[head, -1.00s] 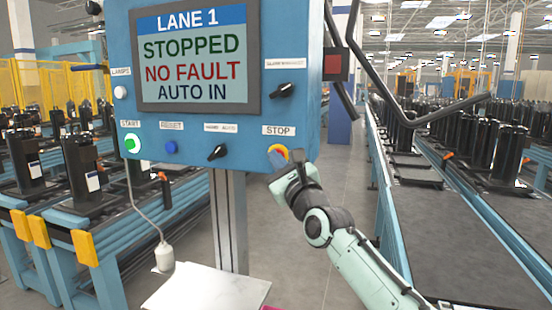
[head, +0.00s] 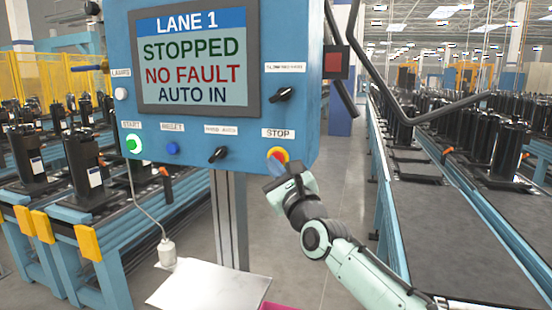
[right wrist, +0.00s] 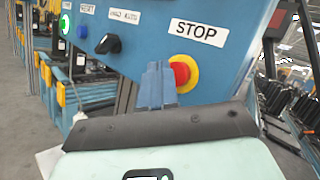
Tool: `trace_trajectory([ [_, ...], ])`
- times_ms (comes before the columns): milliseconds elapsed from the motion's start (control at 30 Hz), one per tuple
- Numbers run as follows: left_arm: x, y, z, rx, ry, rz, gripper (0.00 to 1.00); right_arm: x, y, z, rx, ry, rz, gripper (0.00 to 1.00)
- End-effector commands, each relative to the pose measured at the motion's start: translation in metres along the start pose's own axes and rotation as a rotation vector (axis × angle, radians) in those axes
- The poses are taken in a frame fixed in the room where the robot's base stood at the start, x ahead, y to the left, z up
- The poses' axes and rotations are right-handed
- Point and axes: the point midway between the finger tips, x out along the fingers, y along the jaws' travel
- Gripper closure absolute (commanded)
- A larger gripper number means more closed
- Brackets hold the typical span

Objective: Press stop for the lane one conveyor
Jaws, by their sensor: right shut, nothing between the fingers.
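The blue lane 1 control panel (head: 200,130) fills the upper left of the head view. Its screen (head: 193,58) reads "LANE 1 STOPPED NO FAULT AUTO IN". The red stop button with a yellow collar (head: 279,154) is at the panel's lower right, under the STOP label. The stop button also shows in the right wrist view (right wrist: 182,74). My right gripper (head: 276,168) is just below and in front of the button, shut and empty. My left gripper is out of view.
The panel also carries a green START button (head: 133,143), a blue RESET button (head: 172,148) and black selector knobs (head: 217,155). A conveyor (head: 452,215) with black compressors runs along the right. Another compressor line (head: 75,190) stands left. A white sheet (head: 207,286) lies below the panel.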

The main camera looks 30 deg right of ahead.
Motion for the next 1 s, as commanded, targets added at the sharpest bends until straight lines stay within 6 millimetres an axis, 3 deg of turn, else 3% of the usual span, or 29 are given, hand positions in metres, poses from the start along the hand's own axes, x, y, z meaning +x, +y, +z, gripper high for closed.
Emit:
trace_trajectory([
  [233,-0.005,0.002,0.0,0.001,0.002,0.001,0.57,-0.005,0.004,0.006,0.003,-0.003,0.004,1.0],
  [633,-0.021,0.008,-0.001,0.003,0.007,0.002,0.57,-0.031,0.023,0.025,0.001,-0.001,0.002,1.0],
  [1000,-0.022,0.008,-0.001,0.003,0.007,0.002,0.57,-0.035,0.026,0.026,-0.001,0.0,0.001,1.0],
])
